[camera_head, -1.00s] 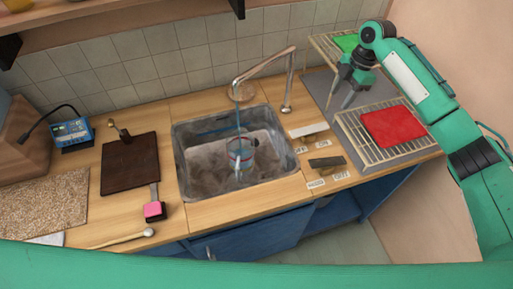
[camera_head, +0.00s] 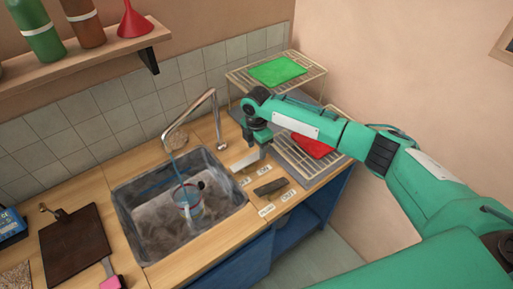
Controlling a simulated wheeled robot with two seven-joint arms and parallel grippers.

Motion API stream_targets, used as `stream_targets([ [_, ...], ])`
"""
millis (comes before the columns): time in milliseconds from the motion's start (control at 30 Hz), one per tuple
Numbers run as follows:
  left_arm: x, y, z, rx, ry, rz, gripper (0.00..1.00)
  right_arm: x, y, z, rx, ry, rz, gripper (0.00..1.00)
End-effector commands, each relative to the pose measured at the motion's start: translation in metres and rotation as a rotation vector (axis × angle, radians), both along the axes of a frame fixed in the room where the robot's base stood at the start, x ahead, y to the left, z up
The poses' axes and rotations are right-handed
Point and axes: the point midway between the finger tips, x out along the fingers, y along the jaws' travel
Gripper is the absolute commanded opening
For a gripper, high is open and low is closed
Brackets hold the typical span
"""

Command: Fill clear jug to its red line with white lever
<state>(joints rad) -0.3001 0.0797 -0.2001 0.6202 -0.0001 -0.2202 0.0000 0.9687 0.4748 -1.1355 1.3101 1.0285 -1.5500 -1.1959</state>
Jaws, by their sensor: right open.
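The clear jug (camera_head: 188,200) stands in the metal sink (camera_head: 128,216) under the tap (camera_head: 190,112). A thin blue stream runs from the tap down to the jug. A red line shows near the jug's top; the water level is too small to read. The white lever (camera_head: 243,161) lies on the counter right of the sink, with small labels in front of it. My right gripper (camera_head: 262,150) is open at the lever's right end, pointing down; I cannot tell whether it touches. My left gripper is not in view.
A dark lever (camera_head: 270,187) with its own labels lies just in front of the white one. A wire rack with a red cloth (camera_head: 312,147) stands behind my right arm, and a raised rack holds a green cloth (camera_head: 278,71). A dark board (camera_head: 75,245) lies left of the sink.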

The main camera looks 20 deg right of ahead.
Motion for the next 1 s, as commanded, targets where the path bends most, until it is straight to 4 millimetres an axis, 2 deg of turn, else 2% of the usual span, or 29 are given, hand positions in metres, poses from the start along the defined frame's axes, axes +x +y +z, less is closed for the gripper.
stream_targets([
  [200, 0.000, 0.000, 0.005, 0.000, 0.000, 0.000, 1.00, 0.000, 0.000, -0.017, 0.000, 0.001, 0.001, 0.51],
  [467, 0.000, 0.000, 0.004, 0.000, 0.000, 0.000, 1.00, 0.000, 0.000, -0.019, 0.000, 0.000, 0.001, 0.51],
  [500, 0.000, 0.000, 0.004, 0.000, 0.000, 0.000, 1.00, 0.000, 0.000, -0.019, 0.000, 0.000, 0.001, 0.49],
  [700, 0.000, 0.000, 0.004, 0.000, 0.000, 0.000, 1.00, 0.000, 0.000, -0.019, 0.000, 0.000, 0.001, 0.10],
  [733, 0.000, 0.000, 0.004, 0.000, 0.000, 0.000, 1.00, 0.000, 0.000, -0.019, 0.000, 0.000, 0.001, 0.06],
  [867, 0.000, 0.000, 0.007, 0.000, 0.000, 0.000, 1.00, 0.000, 0.001, -0.017, -0.010, -0.002, 0.002, 0.06],
  [1000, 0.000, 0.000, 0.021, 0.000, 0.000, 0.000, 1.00, -0.002, 0.004, -0.011, -0.076, -0.027, 0.003, 0.06],
])
